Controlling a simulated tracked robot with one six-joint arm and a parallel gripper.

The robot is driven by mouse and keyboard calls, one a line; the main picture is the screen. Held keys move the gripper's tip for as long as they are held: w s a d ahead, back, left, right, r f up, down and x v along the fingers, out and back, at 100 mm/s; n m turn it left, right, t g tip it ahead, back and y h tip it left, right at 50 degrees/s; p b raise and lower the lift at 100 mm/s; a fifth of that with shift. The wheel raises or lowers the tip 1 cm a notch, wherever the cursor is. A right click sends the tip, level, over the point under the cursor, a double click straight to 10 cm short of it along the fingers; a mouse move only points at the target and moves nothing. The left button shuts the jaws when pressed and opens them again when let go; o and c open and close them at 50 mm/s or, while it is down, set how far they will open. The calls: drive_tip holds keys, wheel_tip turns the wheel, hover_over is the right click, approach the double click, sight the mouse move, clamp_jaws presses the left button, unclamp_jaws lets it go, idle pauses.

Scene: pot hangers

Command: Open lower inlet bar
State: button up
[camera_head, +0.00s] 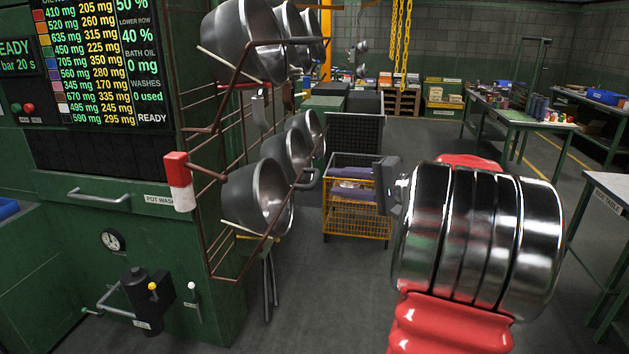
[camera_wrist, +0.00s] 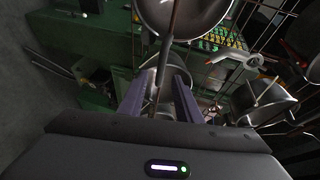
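The brown rack holds pots in an upper and a lower row. A brown bar (camera_head: 262,243) slants across the front of the lower pots (camera_head: 258,195); I take it for the lower inlet bar, though no label shows. My gripper (camera_head: 380,184) is right of the rack, pointing left, with a visible gap to it. In the wrist view my gripper's two fingers (camera_wrist: 158,100) are apart.
A red-and-white block (camera_head: 178,182) sits at the rack's left end. Upper pots (camera_head: 243,40) hang above. A yellow wire cart (camera_head: 357,218) stands behind my gripper. A green table (camera_head: 505,115) is at the right. The floor between rack and arm is clear.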

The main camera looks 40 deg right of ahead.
sight(315, 176)
drive_tip(key=x, duration=0.8)
drive_tip(key=shift+d, duration=0.1)
clamp_jaws()
drive_tip(key=shift+f, duration=0.1)
idle(0.4)
